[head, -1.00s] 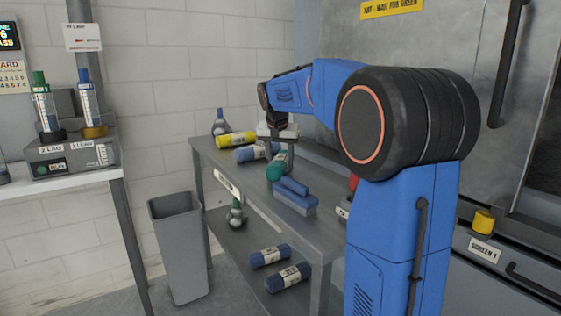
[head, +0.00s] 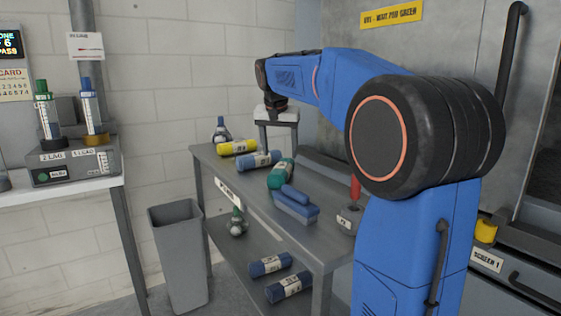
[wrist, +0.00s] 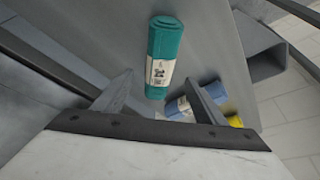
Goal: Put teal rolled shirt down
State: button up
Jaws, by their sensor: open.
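The teal rolled shirt (head: 281,173) lies on the grey metal table (head: 262,205), between a blue roll and a blue brush-like block. It also shows in the wrist view (wrist: 164,55), with a white label band around it. My gripper (head: 277,148) is open and empty above the table, a little above and behind the teal roll. In the wrist view its two fingers (wrist: 160,98) are spread wide, and the teal roll lies beyond them, apart from both.
A blue roll (head: 259,160), a yellow roll (head: 238,147) and a bottle (head: 221,130) stand or lie toward the table's far end. The blue block (head: 296,205) lies nearer. Blue rolls (head: 270,264) lie on the lower shelf. A grey bin (head: 178,255) stands left.

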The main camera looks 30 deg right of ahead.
jog(key=v, duration=0.3)
jog(key=shift+r, duration=0.1)
dwell(0.5)
